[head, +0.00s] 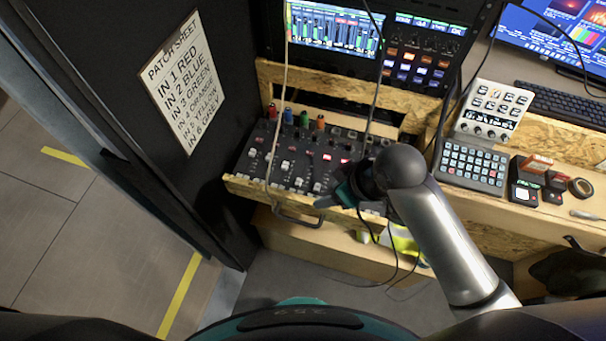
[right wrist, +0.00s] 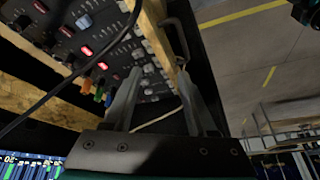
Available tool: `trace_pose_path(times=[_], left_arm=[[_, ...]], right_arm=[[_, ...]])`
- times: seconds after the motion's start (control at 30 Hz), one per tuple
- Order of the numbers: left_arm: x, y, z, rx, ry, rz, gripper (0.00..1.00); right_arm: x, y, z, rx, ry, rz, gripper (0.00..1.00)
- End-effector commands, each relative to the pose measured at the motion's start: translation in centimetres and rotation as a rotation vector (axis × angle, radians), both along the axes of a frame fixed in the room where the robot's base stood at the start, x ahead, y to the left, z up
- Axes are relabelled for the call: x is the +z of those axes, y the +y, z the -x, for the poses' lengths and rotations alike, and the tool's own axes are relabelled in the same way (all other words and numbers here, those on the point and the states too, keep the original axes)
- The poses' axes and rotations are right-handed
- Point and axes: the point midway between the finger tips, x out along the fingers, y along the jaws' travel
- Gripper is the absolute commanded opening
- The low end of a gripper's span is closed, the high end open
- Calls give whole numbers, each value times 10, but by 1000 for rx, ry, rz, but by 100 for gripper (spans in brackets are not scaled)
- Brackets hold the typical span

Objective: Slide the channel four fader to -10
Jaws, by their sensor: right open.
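The dark mixer (head: 307,158) sits in a wooden drawer, with rows of knobs, lit red buttons and pale fader caps. Red, blue, green and orange plugs stand along its back edge; the orange plug (head: 320,122) is fourth from the left. White fader caps (head: 317,187) show near the front, but I cannot tell which is channel four. My right gripper (head: 327,200) is over the drawer's front right part. In the right wrist view its two fingers (right wrist: 160,75) are apart and empty, with the mixer's edge and wooden rail beyond them. My left gripper is not in view.
The drawer's front rail (head: 250,190) carries a dark handle (head: 298,218). A pale cable (head: 284,90) hangs across the mixer, and a black cable runs past its right side. A keypad (head: 472,167) lies to the right. A patch sheet (head: 182,80) hangs on the left wall.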

Motion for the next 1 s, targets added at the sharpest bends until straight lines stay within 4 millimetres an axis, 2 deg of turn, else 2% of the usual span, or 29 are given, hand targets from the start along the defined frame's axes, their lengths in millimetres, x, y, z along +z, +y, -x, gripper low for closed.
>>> trace_pose_path(times=[0.03, 0.1, 0.3, 0.57, 0.77, 1.0], left_arm=[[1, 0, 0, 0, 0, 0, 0], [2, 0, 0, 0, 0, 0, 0], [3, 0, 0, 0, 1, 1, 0], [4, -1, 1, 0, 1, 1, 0], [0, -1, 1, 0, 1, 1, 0], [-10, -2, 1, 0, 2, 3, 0]], right_arm=[[7, 4, -12, 66, -15, 6, 57], [14, 9, -23, 157, -25, 12, 57], [32, 9, -50, 366, -30, 43, 57], [45, 1, -65, 475, -22, 65, 57], [30, 7, -67, 482, -18, 64, 57], [-15, 25, -72, 480, -18, 62, 57]])
